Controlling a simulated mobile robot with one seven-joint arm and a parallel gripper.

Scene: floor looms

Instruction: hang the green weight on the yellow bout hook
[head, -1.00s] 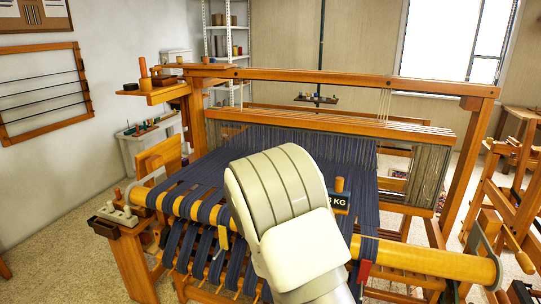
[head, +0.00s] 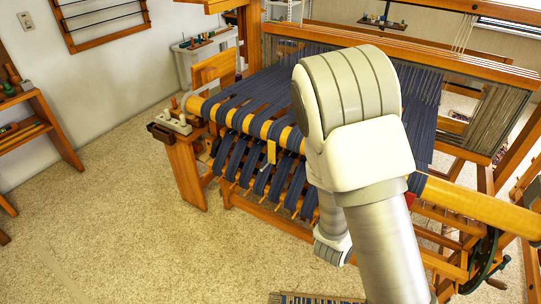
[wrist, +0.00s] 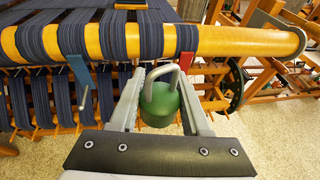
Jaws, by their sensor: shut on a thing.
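The green weight (wrist: 160,108) hangs between the fingers of my gripper (wrist: 161,80) in the wrist view. Its grey bent hook is at the top, and the gripper is shut on it. The yellow bout hook (head: 271,152) hangs at the front of the striped warp bouts, left of my arm in the head view. It does not show in the wrist view. My arm hides the gripper and the weight in the head view.
A blue hook (wrist: 79,76) and a red hook (wrist: 187,39) hang from the loom's yellow front beam (wrist: 240,41). A side stand (head: 184,126) with pale objects is at the beam's left end. Open floor (head: 130,240) lies front left.

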